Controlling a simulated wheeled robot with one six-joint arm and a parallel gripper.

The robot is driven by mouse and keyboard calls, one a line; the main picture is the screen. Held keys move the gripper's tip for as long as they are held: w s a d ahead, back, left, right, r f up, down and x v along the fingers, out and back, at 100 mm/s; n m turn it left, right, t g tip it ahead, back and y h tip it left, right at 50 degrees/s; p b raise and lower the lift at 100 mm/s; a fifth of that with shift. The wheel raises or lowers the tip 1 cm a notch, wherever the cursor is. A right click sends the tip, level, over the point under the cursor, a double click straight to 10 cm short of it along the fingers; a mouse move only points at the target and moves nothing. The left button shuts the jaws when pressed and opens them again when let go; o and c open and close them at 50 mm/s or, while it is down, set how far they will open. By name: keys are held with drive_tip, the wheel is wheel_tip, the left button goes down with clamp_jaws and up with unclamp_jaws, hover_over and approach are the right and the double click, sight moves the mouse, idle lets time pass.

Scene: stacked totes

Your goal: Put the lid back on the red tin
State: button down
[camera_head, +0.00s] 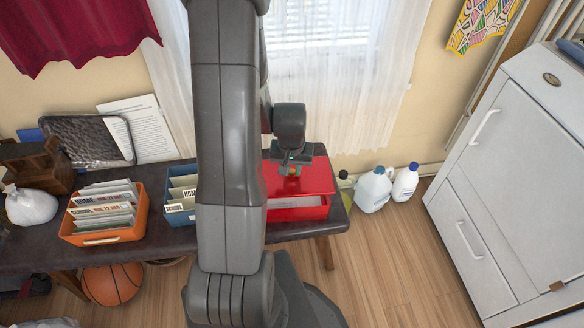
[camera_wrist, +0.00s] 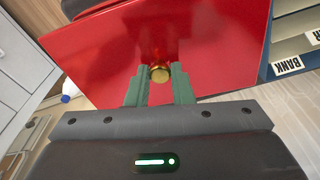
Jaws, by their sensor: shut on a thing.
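The red lid (camera_head: 318,178) is a flat red panel with a small brass knob, and it fills much of the wrist view (camera_wrist: 215,45). My gripper (camera_head: 292,170) is shut on the brass knob (camera_wrist: 160,73), its green fingers (camera_wrist: 160,88) on either side of it. The red tin (camera_head: 297,214) stands at the right end of the dark table. The lid is over the tin's far part, and a pale strip of the inside shows along the near side. I cannot tell whether the lid touches the rim.
A blue file tote (camera_head: 180,214) stands left of the tin, partly behind my arm; its labels show in the wrist view. An orange file tote (camera_head: 104,235) is farther left on the table (camera_head: 35,256). Jugs (camera_head: 373,190) and a white cabinet (camera_head: 500,165) are at right.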

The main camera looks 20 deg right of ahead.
sight(292, 177)
drive_tip(key=shift+f+b, duration=2.15)
drive_tip(key=shift+f, duration=0.5)
drive_tip(key=shift+f+b, duration=0.2)
drive_tip(key=shift+b, duration=0.3)
idle(0.5)
drive_tip(key=c, duration=0.7)
unclamp_jaws()
drive_tip(key=shift+r, duration=0.15)
drive_tip(key=shift+r+p, duration=2.6)
drive_tip(key=shift+r, duration=0.85)
